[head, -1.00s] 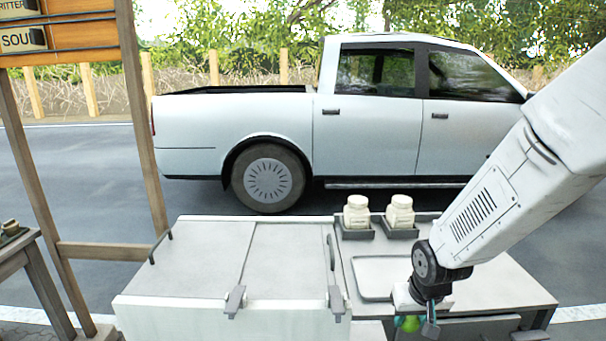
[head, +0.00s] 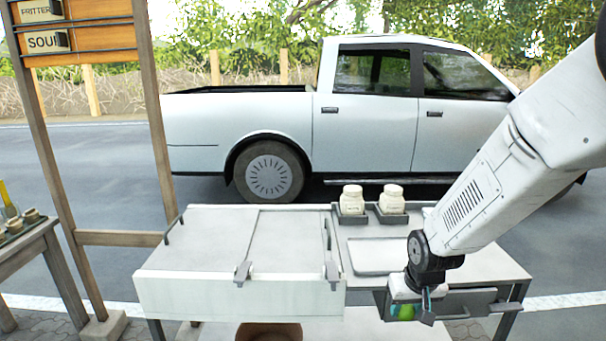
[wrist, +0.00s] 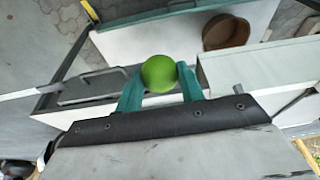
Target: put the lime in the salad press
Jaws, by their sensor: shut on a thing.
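The lime (wrist: 159,73) is a bright green ball between the teal fingers of my gripper (wrist: 160,82) in the wrist view. My gripper is shut on it. In the head view the gripper (head: 408,309) hangs at the cart's right front, with the lime (head: 406,312) partly hidden in it. A brown round clay vessel (head: 268,331) shows at the bottom edge of the head view, below the cart top and left of the gripper. It also shows open and empty-looking in the wrist view (wrist: 228,30). I cannot tell for certain whether it is the salad press.
The grey cart top (head: 300,228) has lids with handles, and two cream jars in holders (head: 351,200) at the back. A drawer-like front (head: 465,302) is beside the gripper. A wooden sign frame (head: 155,130) and side table (head: 25,235) stand left. A pickup truck is behind.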

